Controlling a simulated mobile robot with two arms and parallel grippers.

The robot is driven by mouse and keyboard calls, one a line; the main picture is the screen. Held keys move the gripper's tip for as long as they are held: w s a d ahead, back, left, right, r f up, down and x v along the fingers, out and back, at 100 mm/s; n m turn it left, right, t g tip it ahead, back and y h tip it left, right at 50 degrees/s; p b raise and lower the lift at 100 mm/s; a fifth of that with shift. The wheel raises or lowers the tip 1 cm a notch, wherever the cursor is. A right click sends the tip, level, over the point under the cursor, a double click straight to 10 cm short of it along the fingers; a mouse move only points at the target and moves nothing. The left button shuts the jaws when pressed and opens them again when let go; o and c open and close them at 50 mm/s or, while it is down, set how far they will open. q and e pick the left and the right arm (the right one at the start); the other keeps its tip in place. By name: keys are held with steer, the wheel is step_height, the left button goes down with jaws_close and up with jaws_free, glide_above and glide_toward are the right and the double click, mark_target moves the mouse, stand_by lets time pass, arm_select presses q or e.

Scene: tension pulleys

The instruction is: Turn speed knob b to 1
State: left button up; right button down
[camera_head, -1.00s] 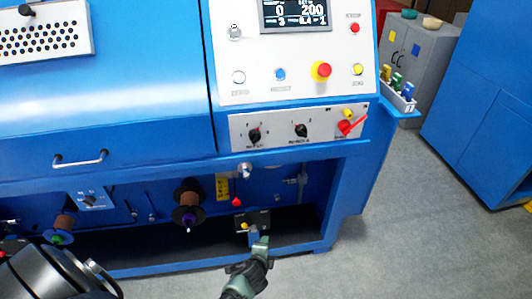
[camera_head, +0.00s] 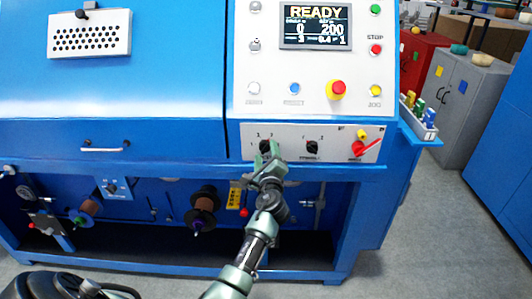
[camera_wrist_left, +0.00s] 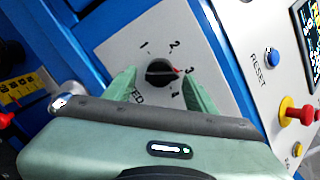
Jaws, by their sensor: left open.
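A black rotary knob (camera_wrist_left: 160,74) sits on the white panel between the open fingers of my left gripper (camera_wrist_left: 160,92) in the left wrist view. Its red-marked pointer is at 3 on a scale from 1 to 4. Its label is mostly hidden; only letters like "ED" show. My right gripper is not in view.
A red handle (camera_head: 360,149) is on the same panel at the right. Above are a red emergency button (camera_head: 337,89), a blue button (camera_head: 294,89) and a display (camera_head: 316,26) reading READY. A panel ledge and spools (camera_head: 203,203) lie below.

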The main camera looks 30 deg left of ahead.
arm_select(q)
steer(key=shift+w+a, duration=0.4)
steer(key=shift+w, duration=0.05)
steer(key=c, duration=1.2)
steer(key=shift+f, duration=0.1)
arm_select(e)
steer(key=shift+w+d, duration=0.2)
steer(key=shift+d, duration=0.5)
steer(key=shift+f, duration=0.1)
